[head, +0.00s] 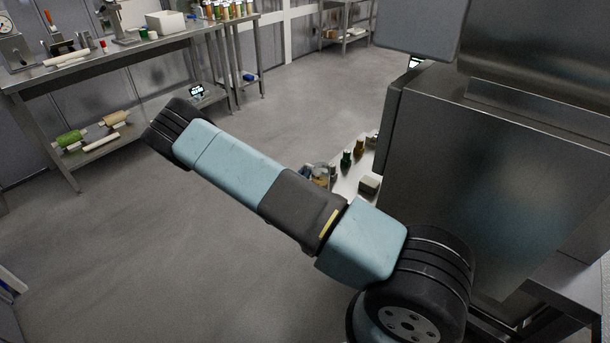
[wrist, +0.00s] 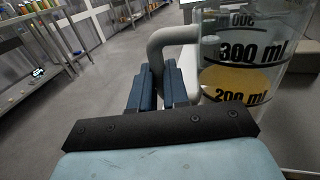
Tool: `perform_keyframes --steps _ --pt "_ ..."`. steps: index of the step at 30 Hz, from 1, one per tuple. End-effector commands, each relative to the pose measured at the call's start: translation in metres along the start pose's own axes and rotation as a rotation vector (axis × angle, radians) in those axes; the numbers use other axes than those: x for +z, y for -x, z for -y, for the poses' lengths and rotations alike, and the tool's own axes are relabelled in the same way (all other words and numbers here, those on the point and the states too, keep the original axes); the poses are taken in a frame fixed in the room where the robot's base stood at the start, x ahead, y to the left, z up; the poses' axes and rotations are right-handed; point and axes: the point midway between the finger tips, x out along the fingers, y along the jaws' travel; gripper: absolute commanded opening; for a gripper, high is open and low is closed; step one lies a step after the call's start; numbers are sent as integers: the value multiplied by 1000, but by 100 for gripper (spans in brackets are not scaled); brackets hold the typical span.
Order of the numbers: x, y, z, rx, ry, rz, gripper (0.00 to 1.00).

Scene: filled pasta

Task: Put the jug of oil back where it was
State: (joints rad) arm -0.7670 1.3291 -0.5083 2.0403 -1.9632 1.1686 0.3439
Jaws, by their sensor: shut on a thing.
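A clear measuring jug (wrist: 243,50) with black volume marks fills the right of the wrist view. Yellow oil (wrist: 235,85) stands in it around the 200 ml mark. The jug looks about upright. My gripper (wrist: 160,76) is shut on the jug's pale handle (wrist: 172,36), with the blue fingers close together at its side. The jug's base is hidden, so I cannot tell whether it touches a surface. In the head view my arm crosses the middle, and I cannot clearly make out the gripper there.
A white-topped table (head: 349,187) with bottles (head: 359,148) and a small block (head: 369,184) stands beside a large steel cabinet (head: 490,180). A steel bench (head: 120,52) with tools and jars stands back left. The grey floor (head: 130,240) between is clear.

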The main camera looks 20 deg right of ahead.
Motion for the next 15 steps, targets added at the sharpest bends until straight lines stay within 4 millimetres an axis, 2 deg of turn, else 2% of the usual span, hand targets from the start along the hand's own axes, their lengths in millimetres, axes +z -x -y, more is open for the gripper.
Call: perform_keyframes --steps 5,6,13,15 --pt "-2 0 0 0 1 1 0" --pt "-2 0 0 0 1 0 19" --pt "-2 0 0 1 1 0 41" --pt "-2 0 0 1 1 0 41"
